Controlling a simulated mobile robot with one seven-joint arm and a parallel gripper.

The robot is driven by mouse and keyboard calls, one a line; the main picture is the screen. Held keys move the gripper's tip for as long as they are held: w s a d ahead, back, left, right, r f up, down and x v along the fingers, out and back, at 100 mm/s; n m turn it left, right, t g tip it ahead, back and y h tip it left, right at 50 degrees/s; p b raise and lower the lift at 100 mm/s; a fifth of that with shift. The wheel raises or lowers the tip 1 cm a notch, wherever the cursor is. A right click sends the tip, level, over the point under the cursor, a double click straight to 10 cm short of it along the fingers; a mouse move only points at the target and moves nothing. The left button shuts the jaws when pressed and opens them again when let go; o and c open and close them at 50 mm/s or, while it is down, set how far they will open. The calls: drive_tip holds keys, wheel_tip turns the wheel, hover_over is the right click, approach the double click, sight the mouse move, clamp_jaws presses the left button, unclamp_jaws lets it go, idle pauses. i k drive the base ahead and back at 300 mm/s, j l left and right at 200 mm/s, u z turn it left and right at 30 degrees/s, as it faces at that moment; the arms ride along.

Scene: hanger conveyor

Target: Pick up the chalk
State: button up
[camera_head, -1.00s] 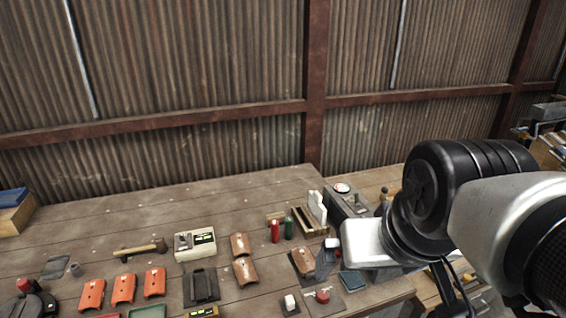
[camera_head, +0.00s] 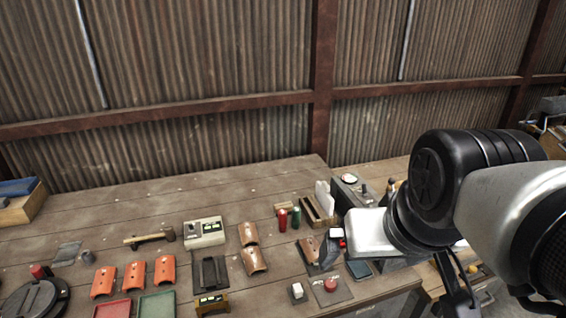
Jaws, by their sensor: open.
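I cannot pick out the chalk with certainty. Small pale items show on the wooden bench: a white block (camera_head: 297,289) on a dark square at the front, and a small white piece (camera_head: 336,233) beside my arm's pale end. My arm reaches in from the right over the bench's right part. Its pale end covers some of the bench behind it. I cannot make out my gripper's fingertips, and nothing is seen held.
A hammer (camera_head: 149,239), a beige meter box (camera_head: 204,232) and several orange tiles crowd the bench. The back left of the bench (camera_head: 110,208) is clear. A corrugated wall (camera_head: 200,60) stands behind.

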sight(297, 291)
drive_tip(key=k+j, duration=0.1)
drive_tip(key=j, duration=0.25)
drive_tip(key=i+l+u, duration=0.1)
drive_tip(key=l+u, duration=0.3)
drive_tip(key=k+l, duration=0.15)
drive_tip(key=k+z, duration=0.4)
drive_tip(key=k+l+z, duration=0.2)
drive_tip(key=z, duration=0.25)
drive_tip(key=j+z, duration=0.1)
drive_tip(key=k+l, duration=0.15)
